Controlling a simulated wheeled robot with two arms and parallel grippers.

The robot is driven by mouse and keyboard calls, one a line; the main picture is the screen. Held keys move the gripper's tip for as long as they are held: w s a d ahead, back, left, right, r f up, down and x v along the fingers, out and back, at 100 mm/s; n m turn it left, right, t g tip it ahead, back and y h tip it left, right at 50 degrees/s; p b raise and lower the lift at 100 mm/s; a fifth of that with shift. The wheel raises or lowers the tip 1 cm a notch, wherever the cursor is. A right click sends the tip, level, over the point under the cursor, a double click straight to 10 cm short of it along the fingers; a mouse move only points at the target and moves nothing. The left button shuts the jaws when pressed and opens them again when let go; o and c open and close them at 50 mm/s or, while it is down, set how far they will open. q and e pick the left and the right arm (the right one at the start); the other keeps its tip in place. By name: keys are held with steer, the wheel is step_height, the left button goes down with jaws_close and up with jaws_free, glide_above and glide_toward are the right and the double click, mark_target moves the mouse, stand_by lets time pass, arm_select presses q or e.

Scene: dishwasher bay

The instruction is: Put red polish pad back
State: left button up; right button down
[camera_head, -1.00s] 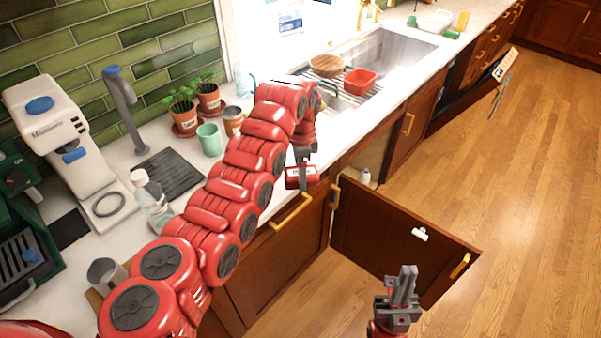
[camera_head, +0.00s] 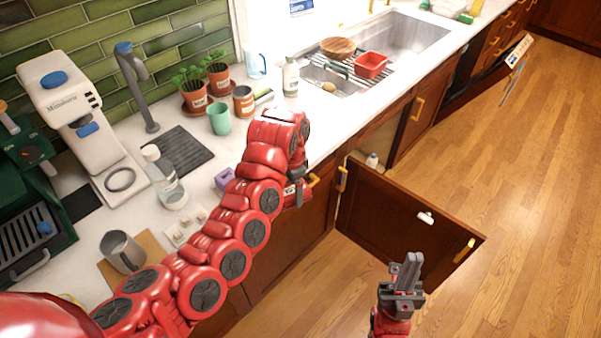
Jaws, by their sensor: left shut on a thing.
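My left arm reaches across the counter. Its gripper (camera_head: 298,190) hangs by the counter's front edge, at the left of the opened cabinet. It is shut on a small red thing (camera_head: 290,196), apparently the red polish pad, mostly hidden by the arm and fingers. The cabinet door (camera_head: 400,225) stands wide open to the right of this gripper, and a small white bottle (camera_head: 372,160) shows inside the opening. My right gripper (camera_head: 409,272) points up in front of the door, its fingers together and nothing visible between them.
The counter holds a white bottle (camera_head: 291,77), a mint cup (camera_head: 219,118), a clear bottle (camera_head: 166,180) and a grey mug (camera_head: 123,252). A red container (camera_head: 370,65) stands on the rack over the sink (camera_head: 415,40). The wooden floor (camera_head: 500,140) at the right is clear.

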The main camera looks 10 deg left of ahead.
arm_select(q)
steer(key=s+a+f+n, duration=0.4)
steer(key=s+f+n, duration=0.1)
steer(key=s+f, duration=0.2)
steer(key=s+a+f+n, duration=0.5)
steer(key=s+f+n, duration=0.1)
steer(key=f, duration=0.4)
steer(key=shift+s+a, duration=0.15)
steer(key=shift+s, duration=0.6)
steer(key=shift+w+r, duration=0.1)
